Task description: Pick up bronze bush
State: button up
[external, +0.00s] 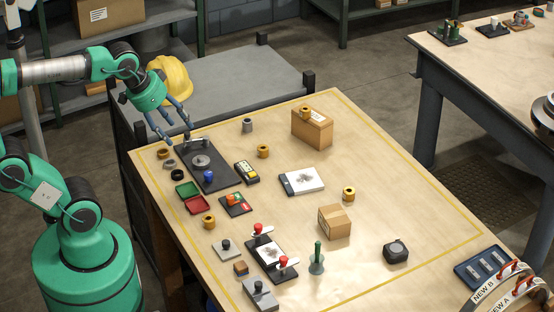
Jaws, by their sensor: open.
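Several bronze-coloured bushes are in the external view, and I cannot tell which one the task means. One bush (263,151) stands on the table right of the dark fixture plate (222,182). Another bush (349,193) stands right of the middle, and another (209,222) is near the left edge. A further one (305,113) is on top of a cardboard box (313,133), and one (163,153) lies at the far left corner. My gripper (177,133) is open and empty, above the table's far left corner near the plate.
A grey bush (247,125) stands at the back. The right side is mostly clear.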

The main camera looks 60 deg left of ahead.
jog(key=w+a+r+n+g+p, duration=0.1)
jog(key=w+a+r+p, duration=0.15)
jog(key=w, duration=0.65)
jog(key=w+a+r+p, duration=0.2)
jog(key=w+r, duration=0.1)
jog(key=w, duration=0.5)
jog(key=w+a+r+n+g+p, duration=0.1)
jog(key=w+a+r+p, duration=0.15)
jog(key=w, duration=0.65)
jog(key=n+g+p, duration=0.2)
jog(key=g+p, duration=0.1)
jog(key=p, duration=0.5)
send_over(305, 112)
jog(key=w+a, duration=0.1)
jog(key=a, duration=0.1)
notch_tip(305, 112, down, 22)
jog(key=f, duration=0.1)
jog(key=shift+w+r, duration=0.15)
jog(key=shift+r, duration=0.1)
jog(key=shift+f, duration=0.15)
jog(key=shift+f+p, duration=0.6)
jog(key=shift+f, duration=3.6)
jog(key=shift+d, duration=0.1)
